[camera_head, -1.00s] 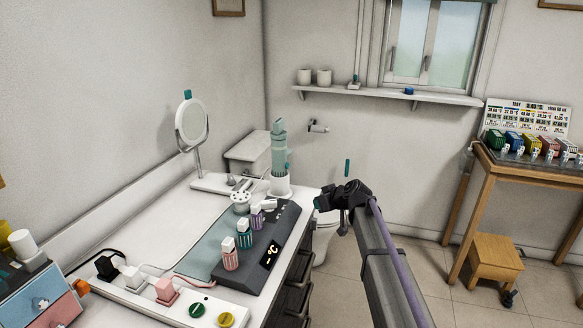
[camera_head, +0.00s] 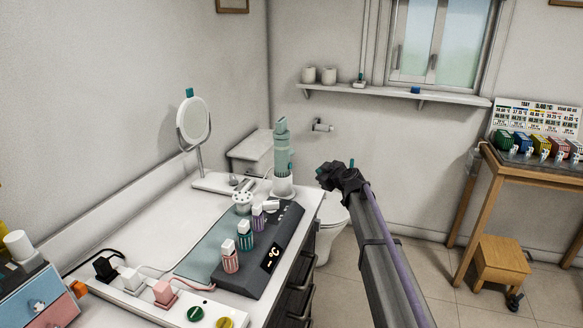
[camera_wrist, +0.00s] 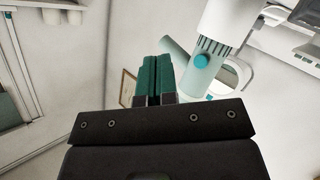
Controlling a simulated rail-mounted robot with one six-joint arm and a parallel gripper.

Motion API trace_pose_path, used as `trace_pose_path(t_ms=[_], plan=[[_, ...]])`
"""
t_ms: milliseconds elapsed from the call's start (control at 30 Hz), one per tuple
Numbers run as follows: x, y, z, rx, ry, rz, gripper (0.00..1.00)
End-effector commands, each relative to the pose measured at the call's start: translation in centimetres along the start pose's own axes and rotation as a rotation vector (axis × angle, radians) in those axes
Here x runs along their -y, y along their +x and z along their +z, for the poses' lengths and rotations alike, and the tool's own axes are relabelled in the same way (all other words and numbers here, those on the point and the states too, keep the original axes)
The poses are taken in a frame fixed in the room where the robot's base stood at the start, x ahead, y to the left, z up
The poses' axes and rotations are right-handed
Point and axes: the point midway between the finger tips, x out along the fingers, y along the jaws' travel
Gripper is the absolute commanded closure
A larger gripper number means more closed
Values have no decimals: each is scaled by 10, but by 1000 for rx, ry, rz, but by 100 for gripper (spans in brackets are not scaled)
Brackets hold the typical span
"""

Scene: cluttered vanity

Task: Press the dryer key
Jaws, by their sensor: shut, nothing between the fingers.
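The teal and white dryer (camera_head: 283,148) stands upright in a white holder (camera_head: 283,187) at the far right end of the vanity top. In the wrist view, a white cylinder with a ribbed teal end (camera_wrist: 215,46), seemingly part of the dryer, carries a round blue key (camera_wrist: 201,61). My gripper (camera_head: 323,172) is right of the dryer in the head view, with a gap between them. In the wrist view its teal fingers (camera_wrist: 153,78) are shut and empty. They appear left of the key and apart from it.
A dark panel (camera_head: 240,280) with several small bottles lies left of my arm. A round mirror (camera_head: 194,120) stands behind it. A power strip (camera_head: 135,290) with plugs lies in front. Open floor lies right of my arm.

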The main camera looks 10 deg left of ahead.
Motion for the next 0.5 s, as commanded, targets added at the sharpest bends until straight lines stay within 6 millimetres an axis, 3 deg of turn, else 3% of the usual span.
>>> trace_pose_path(t_ms=[500], plan=[[34,47,-34,1,0,0,100]])
